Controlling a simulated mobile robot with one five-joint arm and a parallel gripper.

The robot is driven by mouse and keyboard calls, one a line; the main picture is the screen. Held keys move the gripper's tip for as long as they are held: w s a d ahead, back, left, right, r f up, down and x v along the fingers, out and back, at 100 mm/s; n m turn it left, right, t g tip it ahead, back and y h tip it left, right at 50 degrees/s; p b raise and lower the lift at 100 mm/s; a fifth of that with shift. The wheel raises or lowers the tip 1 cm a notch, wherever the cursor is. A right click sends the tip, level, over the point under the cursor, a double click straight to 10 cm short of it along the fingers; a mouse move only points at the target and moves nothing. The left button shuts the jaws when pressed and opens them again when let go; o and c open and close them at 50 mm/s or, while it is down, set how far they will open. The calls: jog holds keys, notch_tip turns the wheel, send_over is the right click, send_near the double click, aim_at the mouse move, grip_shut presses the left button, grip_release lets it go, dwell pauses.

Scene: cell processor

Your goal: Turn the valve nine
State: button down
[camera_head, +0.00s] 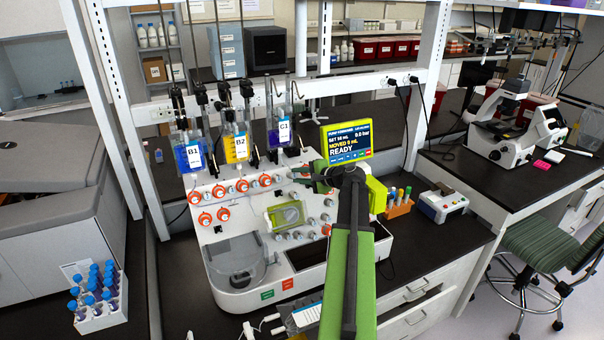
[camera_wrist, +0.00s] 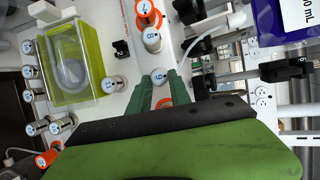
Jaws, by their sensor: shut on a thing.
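Valve nine (camera_wrist: 159,75) is a small knob with a pale numbered cap on the white cell processor (camera_head: 236,232). In the wrist view its cap shows between the fingertips of my gripper (camera_wrist: 160,88), with part of an orange ring (camera_wrist: 165,103) visible between the fingers. My gripper is shut on this knob, a finger on either side. In the head view my gripper (camera_head: 299,176) reaches in from the right over the upper panel, and I cannot make out the knob there. The numeral looks like a turned 9. Valve eight (camera_wrist: 152,38) is close by.
Other orange and grey knobs crowd the panel. A lime green cassette (camera_head: 287,215) sits below my gripper. Fluid bags (camera_head: 236,147) hang above the panel. A lit display (camera_head: 346,141) reads READY. An orange tube rack (camera_head: 398,209) stands to the right.

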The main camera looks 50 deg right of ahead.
jog(key=shift+s+a+f, duration=0.1)
jog(key=shift+f, duration=0.05)
jog(key=c, duration=1.2)
grip_release()
jog(key=p+v, duration=0.3)
jog(key=v, duration=0.5)
jog(key=p+v, duration=0.3)
jog(key=v, duration=0.6)
jog(key=shift+s+d+r, duration=0.2)
